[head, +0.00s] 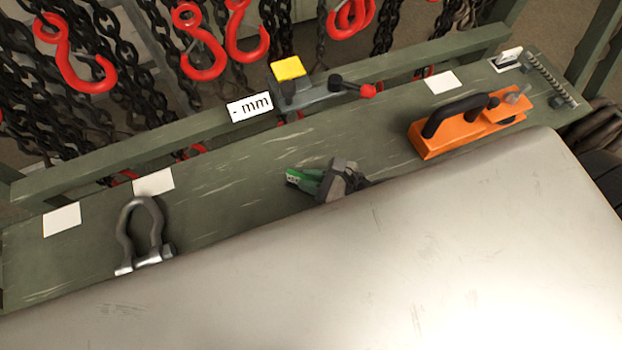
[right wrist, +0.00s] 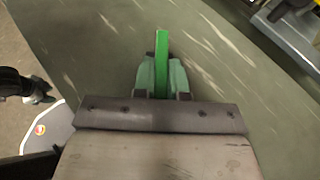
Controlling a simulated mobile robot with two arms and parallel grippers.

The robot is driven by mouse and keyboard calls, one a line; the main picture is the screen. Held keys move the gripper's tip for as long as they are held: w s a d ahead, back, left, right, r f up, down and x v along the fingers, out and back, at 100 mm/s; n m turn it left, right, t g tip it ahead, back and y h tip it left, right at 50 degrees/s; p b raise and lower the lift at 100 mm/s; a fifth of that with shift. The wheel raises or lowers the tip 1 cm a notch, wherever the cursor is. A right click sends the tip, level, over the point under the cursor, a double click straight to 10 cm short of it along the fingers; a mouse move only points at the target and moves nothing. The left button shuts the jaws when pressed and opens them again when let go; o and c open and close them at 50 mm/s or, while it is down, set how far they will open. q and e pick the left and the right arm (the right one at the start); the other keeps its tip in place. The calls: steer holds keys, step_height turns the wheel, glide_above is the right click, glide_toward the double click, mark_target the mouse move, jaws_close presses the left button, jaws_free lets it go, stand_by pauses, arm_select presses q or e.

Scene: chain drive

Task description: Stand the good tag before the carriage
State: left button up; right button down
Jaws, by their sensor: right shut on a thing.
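A green tag (head: 297,180) with pale marking is held in my right gripper (head: 332,182), low over the green bench. In the right wrist view the tag (right wrist: 162,62) stands on edge between the two fingers of the right gripper (right wrist: 162,78). I cannot tell whether it touches the bench. A grey fixture with a red-knobbed lever (head: 325,91) and a yellow block (head: 288,68) stands behind it at the bench's back edge; it may be the carriage. My left gripper is not in view.
A grey shackle (head: 143,235) lies on the bench (head: 235,175) at left, near white cards (head: 62,219). An orange lifting device (head: 470,122) stands at right. A "- mm" label (head: 249,106) is beside the fixture. Chains with red hooks (head: 205,55) hang behind.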

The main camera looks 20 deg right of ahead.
steer(key=shift+f, duration=0.15)
steer(key=c, duration=1.2)
jaws_free()
steer(key=shift+o, duration=0.2)
steer(key=b+v, duration=0.1)
steer(key=v, duration=1)
steer(key=shift+s+d+r+b, duration=0.3)
steer(key=shift+d, duration=0.1)
